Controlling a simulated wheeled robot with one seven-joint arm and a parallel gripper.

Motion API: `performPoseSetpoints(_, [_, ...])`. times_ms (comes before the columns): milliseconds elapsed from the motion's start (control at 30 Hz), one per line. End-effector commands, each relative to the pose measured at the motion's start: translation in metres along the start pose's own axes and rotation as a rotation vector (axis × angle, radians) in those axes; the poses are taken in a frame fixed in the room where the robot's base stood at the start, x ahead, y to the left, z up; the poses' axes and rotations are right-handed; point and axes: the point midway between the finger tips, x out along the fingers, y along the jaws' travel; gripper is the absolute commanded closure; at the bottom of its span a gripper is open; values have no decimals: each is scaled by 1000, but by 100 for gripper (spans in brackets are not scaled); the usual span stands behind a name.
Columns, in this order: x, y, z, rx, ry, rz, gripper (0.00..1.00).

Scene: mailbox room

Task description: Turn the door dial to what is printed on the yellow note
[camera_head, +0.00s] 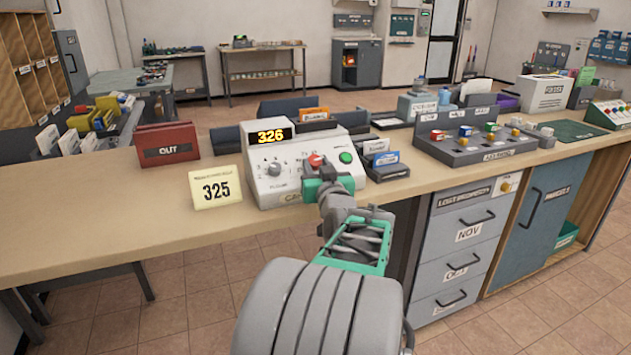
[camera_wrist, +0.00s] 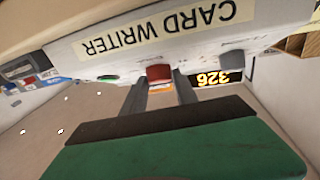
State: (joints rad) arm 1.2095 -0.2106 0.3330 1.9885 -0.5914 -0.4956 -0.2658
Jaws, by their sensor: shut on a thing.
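The yellow note (camera_head: 216,189) stands on the counter and reads 325, with smaller text too fine to read. To its right is a white card writer (camera_head: 262,190) whose lit display (camera_head: 271,137) shows 326. Its sloped face has a grey knob (camera_head: 273,169), a red knob (camera_head: 316,160) and a green button (camera_head: 345,157). My gripper (camera_head: 318,174) is at the red knob. In the wrist view, which is upside down, my fingers (camera_wrist: 160,92) are shut on the red knob (camera_wrist: 159,74); the display (camera_wrist: 215,78) again shows 326. The fingertips partly hide the knob.
A red OUT box (camera_head: 166,145) stands behind the note. The counter left of the note (camera_head: 100,205) is clear.

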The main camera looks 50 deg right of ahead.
Motion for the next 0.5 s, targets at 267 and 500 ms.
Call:
performPoseSetpoints(267, [0, 9, 10, -120, 16, -180, 100])
performPoseSetpoints(500, [2, 11, 5, -198, 24, -312, 100])
